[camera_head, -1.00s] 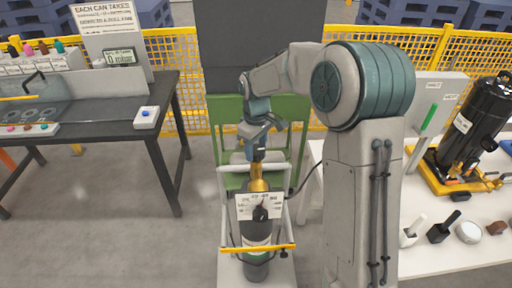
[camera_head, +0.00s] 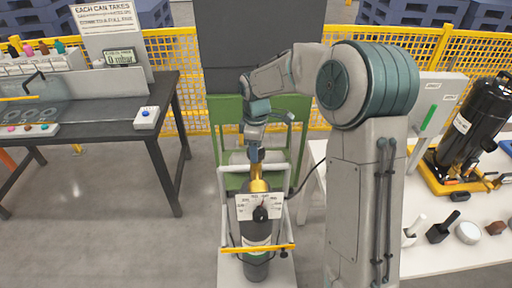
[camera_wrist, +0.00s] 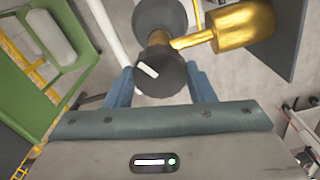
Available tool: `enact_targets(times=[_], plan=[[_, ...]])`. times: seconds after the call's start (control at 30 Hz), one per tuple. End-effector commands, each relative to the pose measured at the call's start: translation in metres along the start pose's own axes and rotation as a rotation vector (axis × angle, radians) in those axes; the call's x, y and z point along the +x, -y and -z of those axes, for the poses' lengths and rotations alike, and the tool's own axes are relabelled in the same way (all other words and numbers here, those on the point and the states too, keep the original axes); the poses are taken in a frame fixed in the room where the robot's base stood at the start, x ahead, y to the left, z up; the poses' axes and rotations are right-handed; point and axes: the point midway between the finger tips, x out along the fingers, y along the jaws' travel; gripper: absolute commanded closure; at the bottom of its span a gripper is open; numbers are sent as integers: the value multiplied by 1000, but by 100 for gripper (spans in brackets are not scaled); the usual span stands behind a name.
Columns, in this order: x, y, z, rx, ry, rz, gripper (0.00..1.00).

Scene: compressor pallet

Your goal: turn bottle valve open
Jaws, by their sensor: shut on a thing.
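The gas bottle (camera_head: 257,231) stands upright in a small white-framed trolley (camera_head: 223,205), behind a yellow bar. Its brass valve fitting (camera_head: 260,184) sits on top and shows in the wrist view as a gold body (camera_wrist: 243,27). The black valve knob (camera_wrist: 160,73) carries a white mark pointing up-left in the wrist view. My gripper (camera_head: 256,153) is above the bottle, and its two blue fingers (camera_wrist: 161,86) are shut on the knob from both sides. The knob is hidden by the fingers in the head view.
A white dial plate (camera_head: 259,205) with a black knob is in front of the bottle. A dark table (camera_head: 110,136) at left holds a display reading 0 mbar (camera_head: 120,57). A white table at right holds a black compressor (camera_head: 475,120). Yellow mesh fence (camera_head: 180,50) runs behind.

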Motion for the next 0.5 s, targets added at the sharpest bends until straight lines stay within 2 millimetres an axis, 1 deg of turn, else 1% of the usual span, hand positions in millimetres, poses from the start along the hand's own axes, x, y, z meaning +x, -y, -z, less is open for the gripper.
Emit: enact_targets(times=[0.27,0.3,0.33,0.37,0.5], plan=[[-2,-1,1,-4,-3,-6,74],[-2,-1,1,-4,-3,-6,43],[-2,-1,1,-4,-2,-6,34],[-2,-1,1,-4,-2,-6,29],[-1,-1,1,-2,-1,-4,29]])
